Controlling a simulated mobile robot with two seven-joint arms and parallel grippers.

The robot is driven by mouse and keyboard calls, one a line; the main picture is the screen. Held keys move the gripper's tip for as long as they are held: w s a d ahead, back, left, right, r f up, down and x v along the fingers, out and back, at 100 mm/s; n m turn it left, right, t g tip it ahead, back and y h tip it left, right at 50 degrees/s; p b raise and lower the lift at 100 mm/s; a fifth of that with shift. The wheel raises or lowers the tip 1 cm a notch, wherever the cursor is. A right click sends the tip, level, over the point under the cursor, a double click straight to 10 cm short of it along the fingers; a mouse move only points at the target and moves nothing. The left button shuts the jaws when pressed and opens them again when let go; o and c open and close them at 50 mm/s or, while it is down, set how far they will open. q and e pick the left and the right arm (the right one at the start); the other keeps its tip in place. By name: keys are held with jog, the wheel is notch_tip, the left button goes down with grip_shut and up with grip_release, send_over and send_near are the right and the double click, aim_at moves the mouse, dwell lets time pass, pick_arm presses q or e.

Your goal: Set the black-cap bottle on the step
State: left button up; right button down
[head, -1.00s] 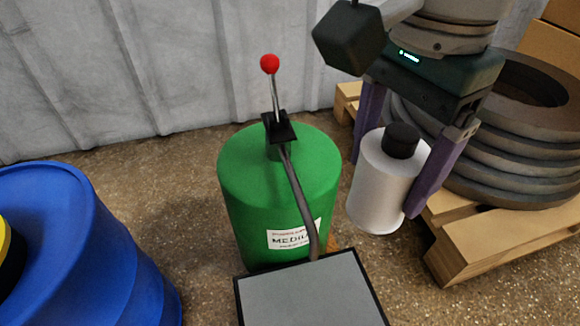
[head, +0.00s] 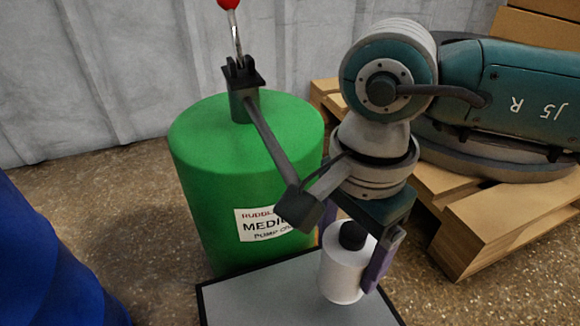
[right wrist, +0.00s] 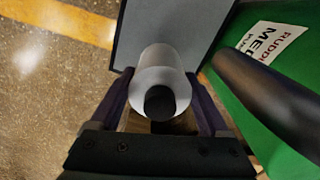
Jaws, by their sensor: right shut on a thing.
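The bottle (head: 340,277) is a white cylinder with a black cap (head: 352,235). My right gripper (head: 347,265) is shut on it, with purple fingers on either side, and holds it upright. The step (head: 250,305) is a grey top with a black edge at the bottom of the head view. The bottle shows over its right part; I cannot tell whether its base touches. In the right wrist view the bottle (right wrist: 160,70) lies between the fingers, cap toward the camera, against the grey step (right wrist: 195,25). My left gripper is not in view.
A green drum (head: 205,180) with a black lever mount (head: 243,85) and a pipe stands just behind the step. A blue drum (head: 50,270) is at left. A grey wall closes the back.

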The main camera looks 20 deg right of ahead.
aim_at(354, 230)
notch_tip(354, 230, down, 4)
jog(key=b, duration=0.3)
jog(key=shift+f, duration=0.25)
jog(key=shift+r, duration=0.15)
grip_release()
notch_tip(354, 230, up, 12)
jog(key=p, duration=0.9)
jog(key=shift+r+p, duration=0.1)
jog(key=shift+p, duration=0.3)
